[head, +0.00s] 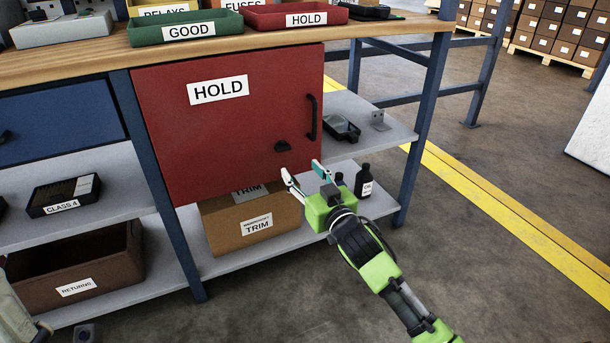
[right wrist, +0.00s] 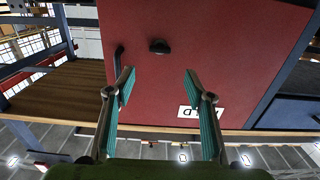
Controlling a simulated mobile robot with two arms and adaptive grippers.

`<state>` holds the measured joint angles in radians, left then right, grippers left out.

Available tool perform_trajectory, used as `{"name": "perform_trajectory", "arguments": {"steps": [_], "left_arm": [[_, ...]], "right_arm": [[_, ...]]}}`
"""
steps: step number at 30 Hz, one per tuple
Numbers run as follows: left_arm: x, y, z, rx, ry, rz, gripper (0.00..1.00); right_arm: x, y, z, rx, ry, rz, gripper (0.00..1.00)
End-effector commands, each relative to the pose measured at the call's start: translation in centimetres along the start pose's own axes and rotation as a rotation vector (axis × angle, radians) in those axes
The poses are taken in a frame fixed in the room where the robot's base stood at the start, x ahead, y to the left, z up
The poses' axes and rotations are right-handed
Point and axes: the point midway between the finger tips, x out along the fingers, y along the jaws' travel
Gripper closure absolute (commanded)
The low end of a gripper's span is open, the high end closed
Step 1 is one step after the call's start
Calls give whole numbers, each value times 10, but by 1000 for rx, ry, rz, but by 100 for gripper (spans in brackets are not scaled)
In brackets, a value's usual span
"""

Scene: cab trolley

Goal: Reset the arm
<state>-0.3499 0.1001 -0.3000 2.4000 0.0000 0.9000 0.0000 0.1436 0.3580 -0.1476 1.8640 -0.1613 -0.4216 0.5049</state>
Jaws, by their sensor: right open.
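My right gripper (head: 304,172) is open and empty in front of the workbench, near the lower right corner of the red HOLD cabinet door (head: 215,135). In the right wrist view the two fingers of the gripper (right wrist: 159,82) stand apart with nothing between them, facing the red door (right wrist: 215,55). The door looks shut. It has a dark vertical handle (head: 312,117) and a dark latch knob (head: 282,146), which lies just above the gripper in the head view. I do not make out my left gripper.
A cardboard TRIM box (head: 225,232) and dark bottles (head: 365,181) sit on the lower shelf. A green GOOD tray (head: 185,36) and a red HOLD tray (head: 270,20) stand on the worktop (head: 350,32).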

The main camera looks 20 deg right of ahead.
Motion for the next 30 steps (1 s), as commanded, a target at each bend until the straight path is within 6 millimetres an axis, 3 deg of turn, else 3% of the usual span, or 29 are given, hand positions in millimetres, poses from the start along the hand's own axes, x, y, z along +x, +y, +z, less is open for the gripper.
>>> {"name": "perform_trajectory", "arguments": {"steps": [5,20,23,26,30], "left_arm": [[0,0,0,0,0,0,60],[0,0,0,0,0,0,60],[0,0,0,0,0,0,60],[0,0,0,0,0,0,60],[0,0,0,0,0,0,60]], "right_arm": [[-9,0,0,-1,0,1,51],[-10,-3,-2,-1,7,-7,51],[-18,-23,-12,0,56,-54,51],[-41,-62,-36,5,173,-148,51],[-102,-122,-96,31,435,-286,51]]}}
